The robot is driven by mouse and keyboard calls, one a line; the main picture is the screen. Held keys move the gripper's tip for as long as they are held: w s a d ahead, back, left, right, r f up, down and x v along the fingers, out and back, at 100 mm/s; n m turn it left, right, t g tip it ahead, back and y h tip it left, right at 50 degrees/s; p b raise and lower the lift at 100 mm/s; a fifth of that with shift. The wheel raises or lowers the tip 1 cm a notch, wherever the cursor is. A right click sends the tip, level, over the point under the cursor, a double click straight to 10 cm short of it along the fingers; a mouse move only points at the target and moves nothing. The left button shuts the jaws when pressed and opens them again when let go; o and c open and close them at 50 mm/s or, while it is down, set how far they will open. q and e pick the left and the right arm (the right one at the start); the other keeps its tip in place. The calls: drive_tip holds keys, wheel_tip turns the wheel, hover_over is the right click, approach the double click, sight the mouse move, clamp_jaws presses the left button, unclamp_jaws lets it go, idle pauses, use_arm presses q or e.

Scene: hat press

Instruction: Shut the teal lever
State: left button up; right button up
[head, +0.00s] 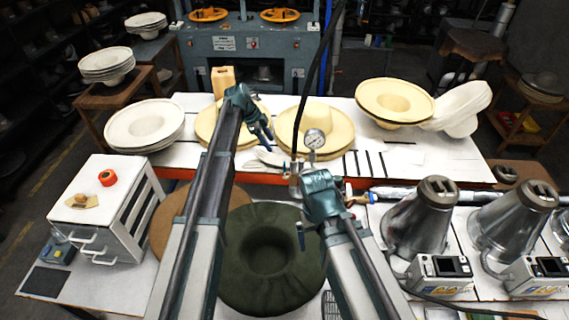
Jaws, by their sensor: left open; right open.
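A small brass valve (349,191) sits on the pipework just right of the pressure gauge. My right gripper (308,222) is open and empty, just left of the valve and below the gauge. Its wrist partly hides the pipework, and I see no contact with the lever. My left gripper (266,138) is open and empty, over the cream hats on the back table.
A pressure gauge (314,139) and a black hose stand close by my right gripper. A dark green hat (268,258) lies in front. Metal cones (419,225) with control boxes stand at right. Cream hats (306,123) cover much of the back table (440,150). A white drawer unit (109,208) stands at left.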

wheel_tip(320, 180, down, 13)
drive_tip(key=b, duration=1.2)
drive_tip(key=shift+r, duration=0.2)
use_arm(q)
drive_tip(key=x, duration=1.3)
drive_tip(key=shift+f, duration=0.3)
drive_tip(key=shift+d, duration=0.1)
use_arm(e)
drive_tip(key=shift+r, duration=0.1)
use_arm(q)
clamp_jaws()
